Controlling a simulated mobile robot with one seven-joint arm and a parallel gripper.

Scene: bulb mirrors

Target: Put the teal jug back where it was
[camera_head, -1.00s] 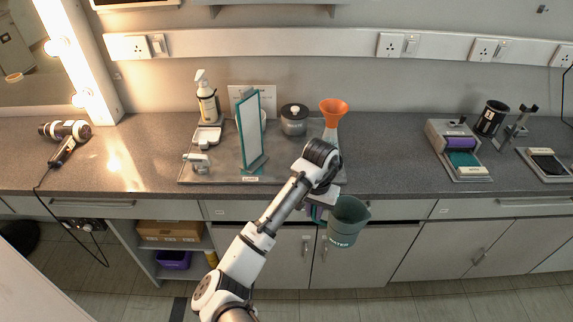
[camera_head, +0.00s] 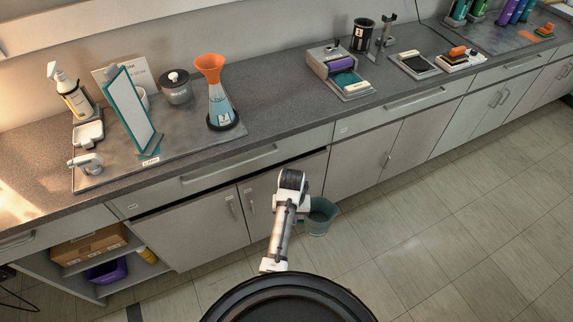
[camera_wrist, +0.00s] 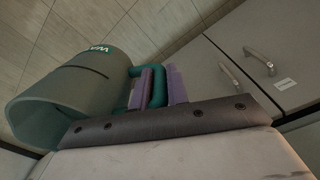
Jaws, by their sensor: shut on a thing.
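The teal jug (camera_head: 321,215) hangs in front of the cabinet doors, above the floor and below the counter top, partly hidden behind my arm in the head view. The wrist view shows the jug (camera_wrist: 75,95) large, with white lettering on its side. My gripper (camera_wrist: 158,86) has its purple-padded fingers closed around the jug's teal handle (camera_wrist: 140,90). In the head view the fingers are hidden by my wrist.
The grey counter (camera_head: 270,117) runs behind. A purple-roller device (camera_head: 340,70) stands further right. The floor at right is clear.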

